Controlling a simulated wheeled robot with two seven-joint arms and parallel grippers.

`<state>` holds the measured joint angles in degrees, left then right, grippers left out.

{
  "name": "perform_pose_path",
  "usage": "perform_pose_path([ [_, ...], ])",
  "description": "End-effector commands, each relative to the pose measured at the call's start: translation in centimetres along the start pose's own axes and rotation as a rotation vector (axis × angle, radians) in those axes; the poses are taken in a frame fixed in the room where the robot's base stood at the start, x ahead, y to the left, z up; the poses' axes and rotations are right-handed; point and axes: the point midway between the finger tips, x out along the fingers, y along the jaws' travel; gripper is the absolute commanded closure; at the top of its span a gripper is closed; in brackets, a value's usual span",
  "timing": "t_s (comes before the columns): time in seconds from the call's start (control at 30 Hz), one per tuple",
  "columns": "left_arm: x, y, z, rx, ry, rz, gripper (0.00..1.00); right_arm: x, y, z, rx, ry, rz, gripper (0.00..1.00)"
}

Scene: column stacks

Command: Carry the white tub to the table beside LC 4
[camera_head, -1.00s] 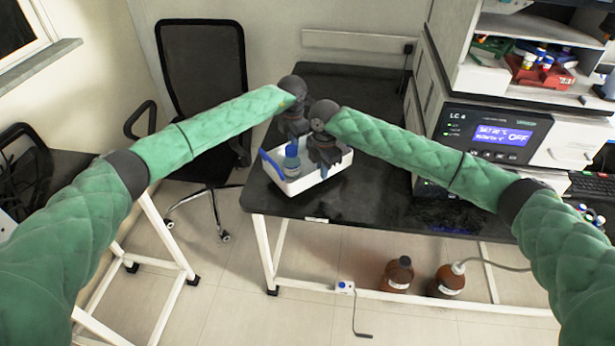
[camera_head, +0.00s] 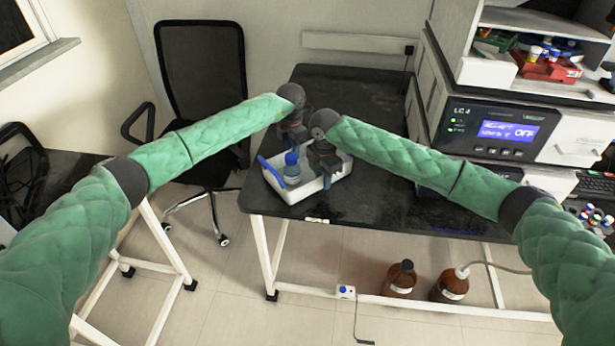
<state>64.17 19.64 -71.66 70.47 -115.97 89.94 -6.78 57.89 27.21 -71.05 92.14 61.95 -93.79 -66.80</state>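The white tub (camera_head: 310,187) is on or just above the black table (camera_head: 365,115), near its front left corner. It holds a blue-capped bottle (camera_head: 292,167) and a blue-handled item (camera_head: 270,172). The LC 4 instrument (camera_head: 490,131), with a lit blue display, stands at the table's right. My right gripper (camera_head: 326,165) points down at the tub's right part. My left gripper (camera_head: 293,140) is at the tub's far side, partly behind the bottle. The fingertips of both are too hidden to show whether they grip the rim.
Black tabletop lies clear behind the tub and between it and the LC 4. A black office chair (camera_head: 200,90) stands left of the table. Brown bottles (camera_head: 399,279) stand below the table, and a red bin (camera_head: 545,68) sits on the shelf.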

Motion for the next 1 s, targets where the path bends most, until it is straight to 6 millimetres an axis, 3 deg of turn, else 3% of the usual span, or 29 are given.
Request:
perform_pose_path([
  [0.27, -0.1, -0.3, 0.1, 0.004, 0.000, -0.002, 0.75, -0.2, 0.1, 0.0, 0.000, 0.000, 0.003, 0.75],
  [0.43, -1.2, -0.2, 0.2, 0.004, -0.001, -0.001, 0.75, -0.2, 0.1, 0.0, 0.000, 0.000, 0.004, 0.75],
  [1.0, -10.7, -0.2, 0.1, 0.004, -0.001, -0.001, 0.75, -0.2, 0.1, 0.0, 0.000, 0.000, 0.004, 0.75],
])
